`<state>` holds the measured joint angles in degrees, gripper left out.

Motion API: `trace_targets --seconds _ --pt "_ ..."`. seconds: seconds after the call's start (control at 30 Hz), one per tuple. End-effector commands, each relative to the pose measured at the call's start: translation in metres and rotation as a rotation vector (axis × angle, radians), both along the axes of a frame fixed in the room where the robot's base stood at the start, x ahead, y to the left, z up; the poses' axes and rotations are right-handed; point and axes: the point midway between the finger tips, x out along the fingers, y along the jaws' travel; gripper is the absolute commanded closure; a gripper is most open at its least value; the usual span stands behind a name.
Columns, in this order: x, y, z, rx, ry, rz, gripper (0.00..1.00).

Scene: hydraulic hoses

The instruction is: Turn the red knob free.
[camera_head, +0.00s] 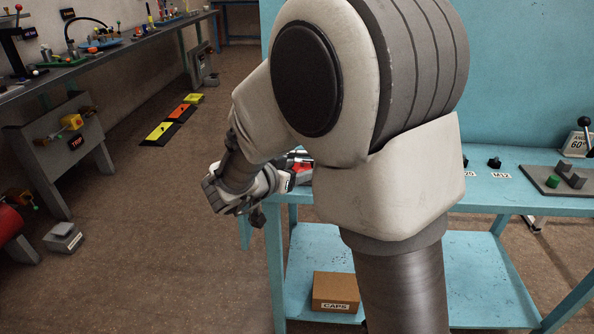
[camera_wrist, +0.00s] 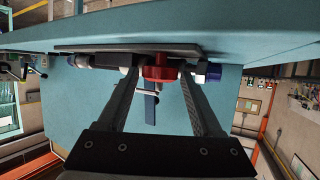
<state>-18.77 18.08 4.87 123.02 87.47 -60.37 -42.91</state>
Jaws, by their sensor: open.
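The red knob (camera_wrist: 160,70) shows in the wrist view at the upper middle, on a metal fitting fixed to a dark plate (camera_wrist: 128,48) along the turquoise bench. My gripper (camera_wrist: 159,78) is open, with one finger on each side of the knob in this view. I cannot tell whether the fingers touch it. In the head view my arm hides most of this spot. My wrist is at the left end of the bench, with a small bit of red (camera_head: 301,154) beside it.
In the wrist view a blue-ended fitting (camera_wrist: 208,72) lies right of the knob and a blue bar (camera_wrist: 151,105) hangs below. The turquoise bench (camera_head: 500,202) has a lower shelf with a CAPS box (camera_head: 335,291).

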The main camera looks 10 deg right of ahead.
Motion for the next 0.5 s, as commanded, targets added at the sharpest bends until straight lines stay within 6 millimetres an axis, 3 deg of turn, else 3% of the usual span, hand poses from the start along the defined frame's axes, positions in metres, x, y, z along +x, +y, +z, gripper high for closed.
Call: trace_targets --seconds 0.13,0.5 --pt "-0.0001 0.0 0.0003 0.0 0.0 0.0 0.35" --pt "-0.0003 0.0002 0.0002 0.0 0.0 0.0 1.0"
